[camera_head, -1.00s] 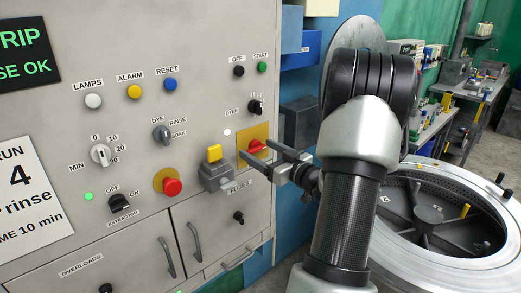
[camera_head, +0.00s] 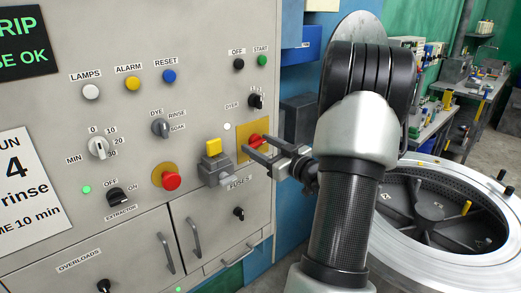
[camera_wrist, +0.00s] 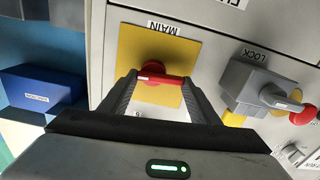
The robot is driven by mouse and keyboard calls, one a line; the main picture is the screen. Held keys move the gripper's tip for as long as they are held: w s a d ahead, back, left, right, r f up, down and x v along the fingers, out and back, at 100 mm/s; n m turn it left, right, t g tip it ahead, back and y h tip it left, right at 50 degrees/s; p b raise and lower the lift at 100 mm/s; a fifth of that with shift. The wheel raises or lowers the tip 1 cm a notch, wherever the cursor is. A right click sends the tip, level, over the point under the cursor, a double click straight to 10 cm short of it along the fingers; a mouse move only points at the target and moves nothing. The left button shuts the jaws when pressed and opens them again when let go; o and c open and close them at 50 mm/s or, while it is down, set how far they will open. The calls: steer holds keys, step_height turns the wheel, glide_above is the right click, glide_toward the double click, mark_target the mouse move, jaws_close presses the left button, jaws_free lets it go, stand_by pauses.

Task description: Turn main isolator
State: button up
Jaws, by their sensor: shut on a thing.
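The main isolator is a red rotary handle on a yellow plate, labelled MAIN in the wrist view. The red handle (camera_wrist: 160,78) lies across the picture between my fingers there, and the yellow plate (camera_wrist: 135,48) shows behind it. In the head view the red handle (camera_head: 256,140) and the yellow plate (camera_head: 243,152) are at the right edge of the grey panel. My gripper (camera_head: 251,148) reaches in from the right and is shut on the red handle, with a finger on each end of it in the wrist view (camera_wrist: 157,88). The fingers partly hide the plate.
A grey lock switch with a yellow block (camera_head: 213,147) sits just left of the isolator; it also shows in the wrist view (camera_wrist: 265,92). A red button (camera_head: 172,180) and several knobs are further left. A blue box (camera_wrist: 40,88) stands beside the panel. A drum (camera_head: 450,215) is at right.

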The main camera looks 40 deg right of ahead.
steer(key=n+b, duration=0.5)
steer(key=b, duration=0.3)
steer(key=f+n+b, duration=0.1)
steer(key=n+b, duration=0.5)
steer(key=b, duration=0.2)
steer(key=f+n+b, duration=0.1)
steer(key=n+b, duration=0.4)
steer(key=b, duration=0.3)
steer(key=shift+d+n, duration=0.4)
steer(key=shift+r, duration=0.15)
steer(key=o, duration=1)
steer(key=shift+o, duration=0.2)
steer(key=s+d+p, duration=0.1)
steer(key=s, duration=1.6)
steer(key=shift+s+d, duration=0.2)
